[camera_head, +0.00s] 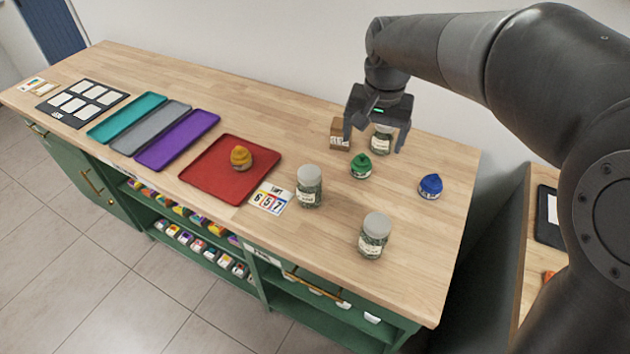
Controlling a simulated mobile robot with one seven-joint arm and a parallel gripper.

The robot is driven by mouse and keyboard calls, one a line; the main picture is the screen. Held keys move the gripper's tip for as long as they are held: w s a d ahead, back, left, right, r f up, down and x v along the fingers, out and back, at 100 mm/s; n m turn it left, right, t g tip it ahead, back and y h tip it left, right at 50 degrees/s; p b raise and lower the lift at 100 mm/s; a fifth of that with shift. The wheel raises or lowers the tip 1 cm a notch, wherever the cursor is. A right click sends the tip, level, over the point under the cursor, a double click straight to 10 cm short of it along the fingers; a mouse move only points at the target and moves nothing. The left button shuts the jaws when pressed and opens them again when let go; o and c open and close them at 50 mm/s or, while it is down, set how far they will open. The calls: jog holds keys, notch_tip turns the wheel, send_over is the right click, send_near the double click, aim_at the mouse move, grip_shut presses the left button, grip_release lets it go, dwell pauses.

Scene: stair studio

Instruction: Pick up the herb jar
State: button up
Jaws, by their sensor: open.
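Three glass herb jars with grey lids and pale labels stand upright on the wooden counter. One herb jar (381,141) is at the back, below and partly behind my gripper. A second herb jar (309,187) stands near the middle, right of the red tray. A third herb jar (374,236) stands nearer the front right edge. My gripper (375,143) is open, pointing down, with its fingers on either side of the back jar in this view. I cannot tell whether the fingers are around that jar or in front of it.
Purple, grey and teal trays lie left.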

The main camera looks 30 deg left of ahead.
jog(key=g, duration=0.1)
send_over(309, 172)
jog(key=shift+n+h, duration=0.4)
jog(key=f, duration=0.6)
jog(key=shift+w+d+f, duration=0.3)
jog(key=shift+w, duration=0.05)
jog(key=f, duration=0.5)
jog(key=shift+s+a+f, duration=0.1)
jog(key=shift+a+f, duration=0.05)
jog(key=shift+a, duration=0.05)
jog(key=shift+s+a+f, duration=0.1)
jog(key=shift+s+f, duration=0.05)
jog(key=shift+f, duration=1.3)
jog(key=shift+s+f, duration=0.1)
jog(key=shift+f, duration=1.35)
jog(key=shift+c, duration=0.6)
jog(key=c, duration=1.1)
jog(key=shift+r, duration=0.15)
